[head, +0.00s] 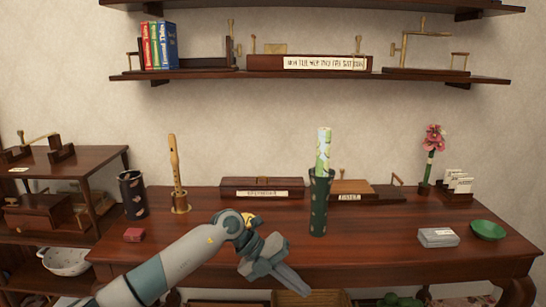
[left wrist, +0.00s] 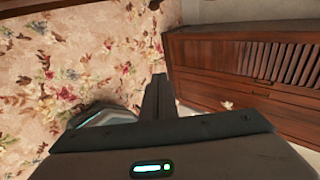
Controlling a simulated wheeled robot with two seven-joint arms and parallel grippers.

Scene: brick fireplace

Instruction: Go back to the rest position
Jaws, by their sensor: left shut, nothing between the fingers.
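My left gripper (head: 291,280) reaches in from the lower left of the head view, in front of the wooden table (head: 210,222). Its fingers are closed together with nothing between them, and they point down to the right. In the left wrist view the shut fingers (left wrist: 158,97) stand over a flowered carpet (left wrist: 70,60), with a slatted wooden piece (left wrist: 240,55) to the right. My right gripper is not in view.
The table holds a dark vase with a rolled paper (head: 323,150), a flute on a stand (head: 175,165), a dark cup (head: 132,195), a small red box (head: 134,235), a grey box (head: 438,238) and a green bowl (head: 487,230). Shelves (head: 310,75) hang above.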

